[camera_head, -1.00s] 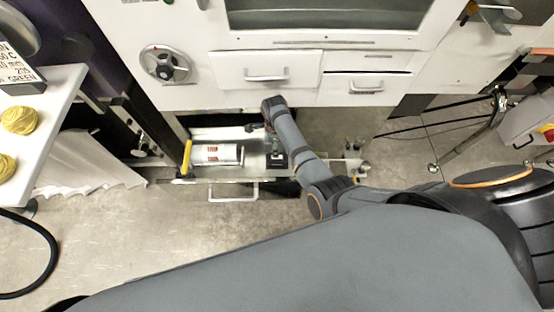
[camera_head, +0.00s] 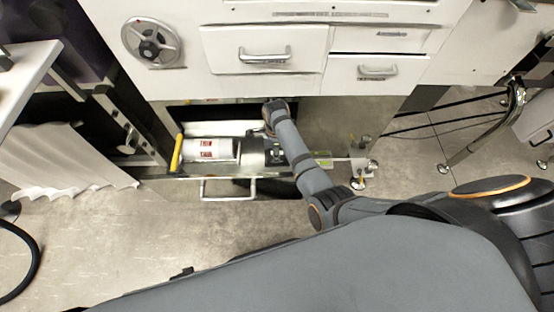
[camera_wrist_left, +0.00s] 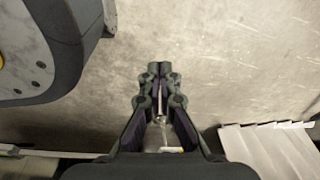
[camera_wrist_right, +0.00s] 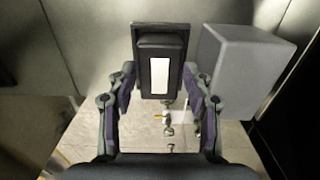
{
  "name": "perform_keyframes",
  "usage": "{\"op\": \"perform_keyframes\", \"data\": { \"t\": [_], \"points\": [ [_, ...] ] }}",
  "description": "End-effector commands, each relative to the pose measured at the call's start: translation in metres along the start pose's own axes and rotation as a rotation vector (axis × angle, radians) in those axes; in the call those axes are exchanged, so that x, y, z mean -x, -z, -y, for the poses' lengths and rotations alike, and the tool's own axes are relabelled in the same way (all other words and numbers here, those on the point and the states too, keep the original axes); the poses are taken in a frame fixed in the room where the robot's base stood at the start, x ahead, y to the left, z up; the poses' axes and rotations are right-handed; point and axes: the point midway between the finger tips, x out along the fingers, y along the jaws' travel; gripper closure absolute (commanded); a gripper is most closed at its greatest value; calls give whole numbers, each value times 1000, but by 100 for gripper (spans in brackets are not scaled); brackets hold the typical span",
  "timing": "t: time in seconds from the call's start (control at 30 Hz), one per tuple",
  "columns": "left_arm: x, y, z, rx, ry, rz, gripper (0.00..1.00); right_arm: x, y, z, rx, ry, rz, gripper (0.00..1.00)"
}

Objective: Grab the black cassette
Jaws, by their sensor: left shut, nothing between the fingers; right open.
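The black cassette, a black block with a white label (camera_wrist_right: 160,77), stands in the right wrist view ahead of my right gripper (camera_wrist_right: 158,88). The gripper is open, with one finger on each side of the cassette's lower part. I cannot tell whether either finger touches it. In the head view the cassette (camera_head: 275,156) is a small dark shape in the open low drawer, partly hidden by my right arm. My left gripper (camera_wrist_left: 160,70) is shut and empty over bare floor in the left wrist view.
A grey block (camera_wrist_right: 238,75) stands close to the right of the cassette. A white roll with red print (camera_head: 208,150) and a yellow handle (camera_head: 177,153) are left in the drawer. The cabinet front (camera_head: 262,55) rises behind. The floor in front is clear.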

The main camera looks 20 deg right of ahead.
Motion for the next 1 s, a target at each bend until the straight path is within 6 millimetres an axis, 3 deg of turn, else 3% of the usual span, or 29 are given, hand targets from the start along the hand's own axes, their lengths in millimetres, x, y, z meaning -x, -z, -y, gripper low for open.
{"op": "perform_keyframes", "data": {
  "t": [0.03,0.2,0.53,0.83,1.0],
  "points": [
    [-4,11,-1,1,-1,-6,100,-11,0,0,0,0,0,49],
    [7,36,-4,2,-6,-10,100,-20,0,0,0,1,0,49],
    [14,42,-4,2,-7,-9,100,-20,0,0,0,0,0,49],
    [14,42,-4,2,-7,-9,100,-20,0,0,0,0,0,88],
    [14,42,-4,2,-7,-9,100,-20,0,0,0,0,0,90]
  ]
}}
